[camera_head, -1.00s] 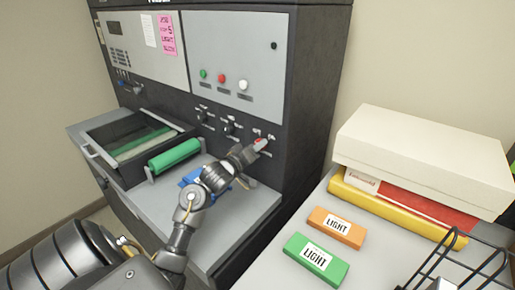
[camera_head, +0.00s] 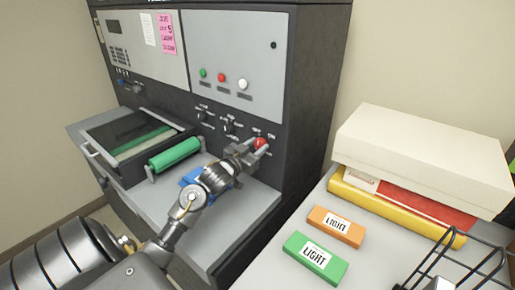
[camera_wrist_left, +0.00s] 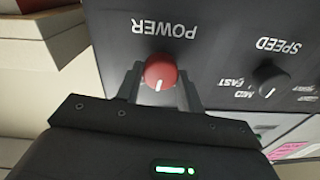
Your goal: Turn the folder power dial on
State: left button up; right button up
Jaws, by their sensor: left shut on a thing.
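The red power dial (camera_head: 261,143) is on the dark front panel of the machine, at the right end of a row of dials. In the left wrist view the dial (camera_wrist_left: 160,72) sits under the upside-down word POWER. A white mark on it points toward the bottom of that picture. My left gripper (camera_head: 253,147) is at the panel, with one finger on each side of the dial. In the left wrist view the gripper (camera_wrist_left: 162,84) is shut on the dial. The labels around the dial are partly hidden. My right gripper is in neither view.
A black speed dial (camera_wrist_left: 270,77) is beside the power dial. Green, red and white buttons (camera_head: 221,77) are above. A green roller (camera_head: 175,154) and a blue object (camera_head: 192,177) are below. A side table at the right holds boxes (camera_head: 425,150) and LIGHT blocks (camera_head: 316,257).

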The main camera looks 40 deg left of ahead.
pick_arm(q)
jog(key=m, duration=0.3)
jog(key=shift+r+m+b, duration=0.15)
jog(key=shift+m+b, duration=0.2)
jog(key=shift+m, duration=0.05)
jog(key=shift+m+h+b, duration=0.3)
jog(key=shift+m+b, duration=0.2)
jog(key=shift+m, duration=1.5)
jog(key=o, duration=1)
jog(key=shift+w, duration=0.1)
